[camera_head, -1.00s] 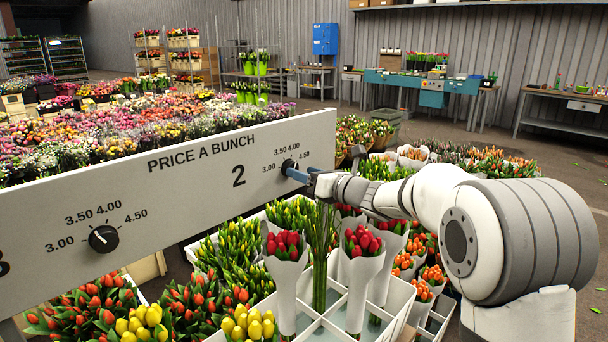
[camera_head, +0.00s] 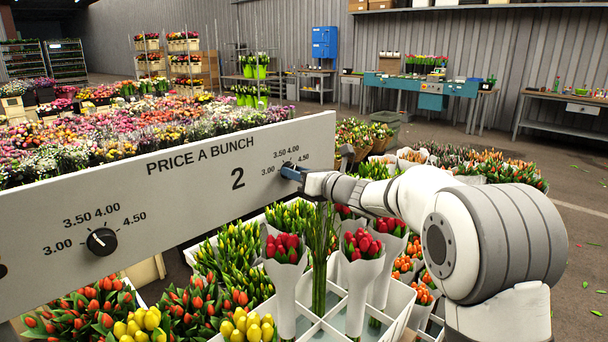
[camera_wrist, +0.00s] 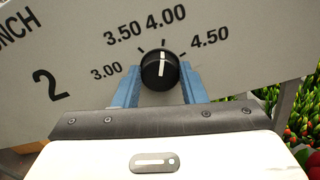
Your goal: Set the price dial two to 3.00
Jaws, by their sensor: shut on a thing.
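Price dial two (camera_wrist: 160,71) is a black round knob on the white price board (camera_head: 200,190), right of the large "2". In the wrist view its white pointer line stands nearly upright, at the 4.00 tick. The label 3.00 is to its left, 3.50 upper left, 4.50 upper right. My gripper (camera_wrist: 160,76) has its blue fingers on either side of the knob and is shut on it. In the head view my gripper (camera_head: 292,173) reaches the board from the right, and its fingers hide most of the knob.
Another price dial (camera_head: 102,241) is at the left of the board, its pointer toward the upper left. Below the board stand wrapped red tulips (camera_head: 284,249) in a white divided crate (camera_head: 330,324). Loose tulips fill the space below and behind my arm.

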